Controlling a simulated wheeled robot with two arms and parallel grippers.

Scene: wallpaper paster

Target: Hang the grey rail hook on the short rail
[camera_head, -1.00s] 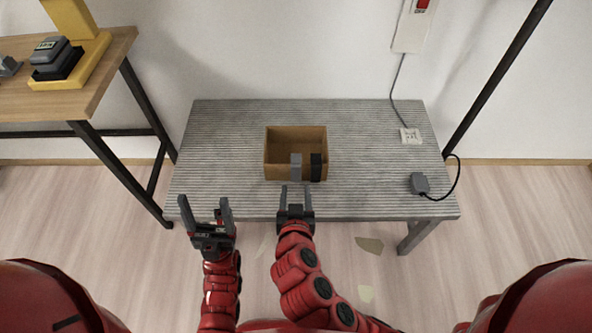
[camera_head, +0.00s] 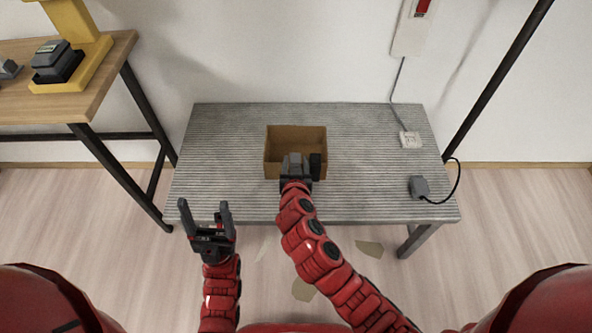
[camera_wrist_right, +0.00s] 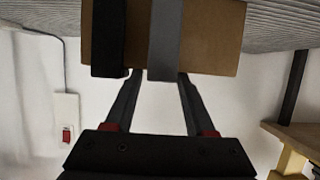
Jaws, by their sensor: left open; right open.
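The grey rail hook (camera_head: 295,160) hangs over the front wall of a brown open box (camera_head: 268,150), left of a black hook (camera_head: 316,160). In the right wrist view, the grey hook (camera_wrist_right: 165,38) is a grey strip beside the black hook (camera_wrist_right: 109,38). My right gripper (camera_wrist_right: 158,76) is open, its fingertips on either side of the grey strip's lower end; contact cannot be told. In the head view, my right gripper (camera_head: 297,170) partly covers the hook. My left gripper (camera_head: 206,212) is open and empty before the table's front left. I cannot identify the short rail.
The box stands on a grey ribbed table (camera_head: 375,165) with free room on both sides. A grey plug (camera_head: 418,186) with a black cord lies at the right. A wooden table (camera_head: 110,65) with a yellow-based device stands at the left.

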